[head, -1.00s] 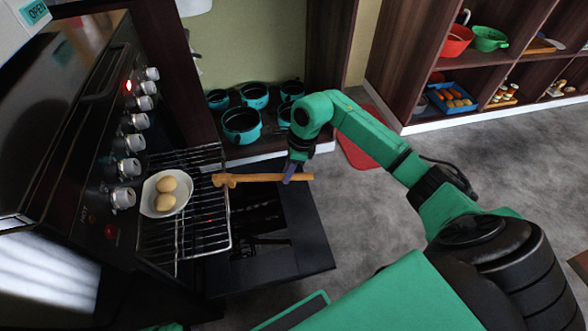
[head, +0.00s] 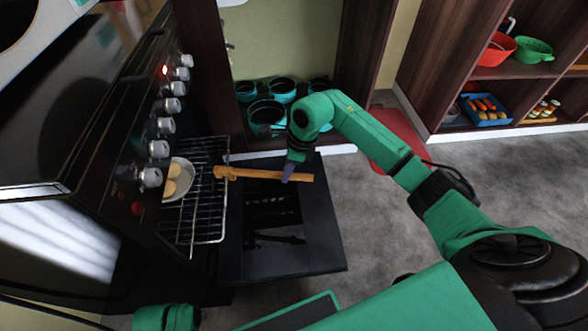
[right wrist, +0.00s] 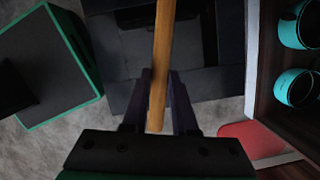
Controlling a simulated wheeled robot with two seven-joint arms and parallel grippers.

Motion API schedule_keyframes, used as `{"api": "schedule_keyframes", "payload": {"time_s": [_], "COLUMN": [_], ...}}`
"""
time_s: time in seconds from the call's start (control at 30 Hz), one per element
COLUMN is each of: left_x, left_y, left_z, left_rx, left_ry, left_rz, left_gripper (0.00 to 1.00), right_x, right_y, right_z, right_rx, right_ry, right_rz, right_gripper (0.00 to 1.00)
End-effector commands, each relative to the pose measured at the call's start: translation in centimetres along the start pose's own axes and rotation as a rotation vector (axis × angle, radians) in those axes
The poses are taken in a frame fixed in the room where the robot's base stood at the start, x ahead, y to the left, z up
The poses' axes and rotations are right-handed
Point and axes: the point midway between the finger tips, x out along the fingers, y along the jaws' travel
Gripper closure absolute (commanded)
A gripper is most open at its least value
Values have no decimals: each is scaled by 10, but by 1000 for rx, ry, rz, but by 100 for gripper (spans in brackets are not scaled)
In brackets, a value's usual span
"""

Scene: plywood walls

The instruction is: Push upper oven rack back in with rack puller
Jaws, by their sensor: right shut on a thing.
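The upper oven rack (head: 208,228) is a wire rack sticking partly out of the black oven (head: 95,120). A white dish (head: 184,186) with brown egg-shaped food (head: 172,178) sits on it, partly hidden by the oven's control panel. My right gripper (head: 288,174) is shut on the wooden rack puller (head: 255,174), held roughly level to the right of the rack. The puller's notched end is at the rack's front edge; exact contact is unclear. In the right wrist view the puller (right wrist: 161,65) passes between the fingers (right wrist: 158,100). My left gripper is not in view.
The open black oven door (head: 290,255) lies below the rack and puller. Teal pots (head: 267,113) stand in a low cabinet behind. A red mat (head: 395,130) lies on the grey floor, by shelves holding a red colander (head: 497,50) and a blue tray (head: 485,110).

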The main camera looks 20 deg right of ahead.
Motion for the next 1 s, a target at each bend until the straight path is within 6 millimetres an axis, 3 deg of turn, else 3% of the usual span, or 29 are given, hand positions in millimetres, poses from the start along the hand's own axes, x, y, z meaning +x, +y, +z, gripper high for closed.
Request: {"api": "schedule_keyframes", "payload": {"time_s": [1.0], "left_x": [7], "left_y": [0], "left_z": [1], "left_rx": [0], "left_ry": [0], "left_rz": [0], "left_gripper": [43], "right_x": [15], "right_y": [15], "right_z": [58], "right_rx": [-1], "right_ry": [-2], "right_rz": [-1], "right_gripper": [100]}}
